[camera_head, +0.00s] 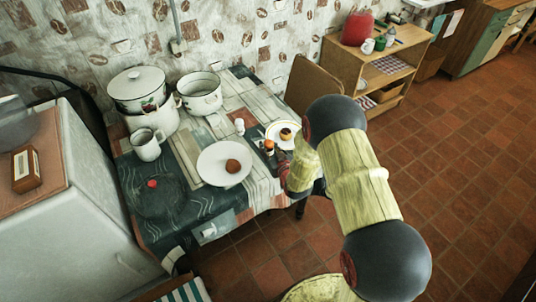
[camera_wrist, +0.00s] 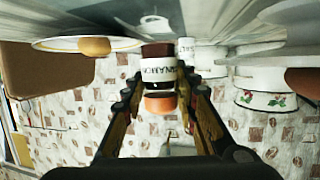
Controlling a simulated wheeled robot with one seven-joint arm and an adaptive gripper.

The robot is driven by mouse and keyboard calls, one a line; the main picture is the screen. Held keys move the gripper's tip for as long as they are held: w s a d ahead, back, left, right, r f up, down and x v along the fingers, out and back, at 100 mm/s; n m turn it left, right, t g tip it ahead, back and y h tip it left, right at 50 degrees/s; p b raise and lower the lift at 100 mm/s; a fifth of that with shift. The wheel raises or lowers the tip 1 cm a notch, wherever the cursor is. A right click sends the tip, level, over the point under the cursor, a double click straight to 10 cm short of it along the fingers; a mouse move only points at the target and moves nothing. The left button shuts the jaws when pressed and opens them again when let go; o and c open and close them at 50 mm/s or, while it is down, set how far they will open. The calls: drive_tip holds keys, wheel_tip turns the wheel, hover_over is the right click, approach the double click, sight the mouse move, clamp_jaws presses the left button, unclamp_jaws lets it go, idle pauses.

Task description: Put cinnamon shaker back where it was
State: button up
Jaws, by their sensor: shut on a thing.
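The cinnamon shaker (camera_wrist: 160,68) has a dark body, a white lettered label and an orange cap. In the wrist view, which is upside down, it stands between my gripper's two fingers (camera_wrist: 160,98), and my gripper is shut on it.
A plate with a bun (camera_head: 273,127) is just behind the shaker, and a larger white plate (camera_head: 210,160) with a brown bun is to its left. A small white shaker (camera_head: 239,126) stands nearby. Enamel pots (camera_head: 200,97) and a white mug (camera_head: 146,147) fill the table's back left.

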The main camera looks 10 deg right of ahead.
drive_tip(key=shift+w+a+f, duration=0.15)
drive_tip(key=shift+w+f, duration=0.05)
drive_tip(key=shift+f, duration=0.1)
drive_tip(key=shift+f+b, duration=0.65)
drive_tip(key=shift+f, duration=0.85)
drive_tip(key=shift+f, duration=0.15)
drive_tip(key=o, duration=1.2)
